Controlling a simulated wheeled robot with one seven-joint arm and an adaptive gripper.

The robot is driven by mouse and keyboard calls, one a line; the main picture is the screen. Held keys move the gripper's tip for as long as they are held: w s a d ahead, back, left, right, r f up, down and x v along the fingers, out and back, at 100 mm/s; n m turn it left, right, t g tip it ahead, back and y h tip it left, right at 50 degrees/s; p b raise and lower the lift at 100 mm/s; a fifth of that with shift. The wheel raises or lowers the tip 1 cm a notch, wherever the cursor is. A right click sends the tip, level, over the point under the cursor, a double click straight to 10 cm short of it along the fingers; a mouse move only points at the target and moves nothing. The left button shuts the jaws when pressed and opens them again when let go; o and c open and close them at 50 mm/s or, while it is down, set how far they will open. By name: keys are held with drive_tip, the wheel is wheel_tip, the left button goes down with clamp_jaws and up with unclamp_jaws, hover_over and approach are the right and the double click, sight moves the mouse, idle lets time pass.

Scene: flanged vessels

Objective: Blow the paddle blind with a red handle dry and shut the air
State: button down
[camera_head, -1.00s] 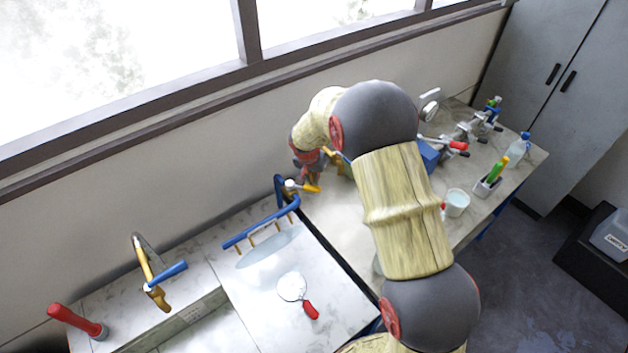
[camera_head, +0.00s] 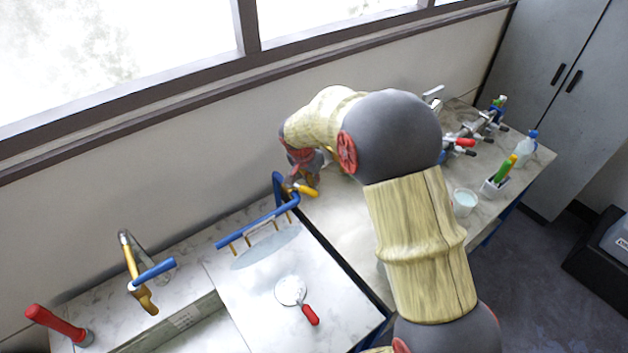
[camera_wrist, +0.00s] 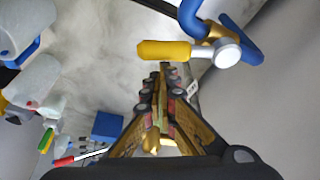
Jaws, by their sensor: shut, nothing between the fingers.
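The paddle blind (camera_head: 291,290), a pale round disc with a red handle (camera_head: 310,314), lies flat on the marble counter. It is in front of the blue air pipe (camera_head: 247,231) with its row of brass nozzles, and nothing holds it. The air valve's yellow lever (camera_head: 303,188) sits at the pipe's far end. In the wrist view the yellow lever (camera_wrist: 165,50) points left from its round pale hub (camera_wrist: 227,55). My gripper (camera_wrist: 163,68) is shut and empty, its tips close beside the lever; I cannot tell whether they touch. My arm hides part of the bench behind.
A brass tap with a blue lever (camera_head: 153,270) and a red-handled tool (camera_head: 57,325) stand at the left. A cup (camera_head: 465,203), a bottle (camera_head: 526,148) and clamped metal fittings (camera_head: 480,127) stand on the right bench. A window wall runs behind.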

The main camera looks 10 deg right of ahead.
drive_tip(key=v, duration=1.2)
idle(0.3)
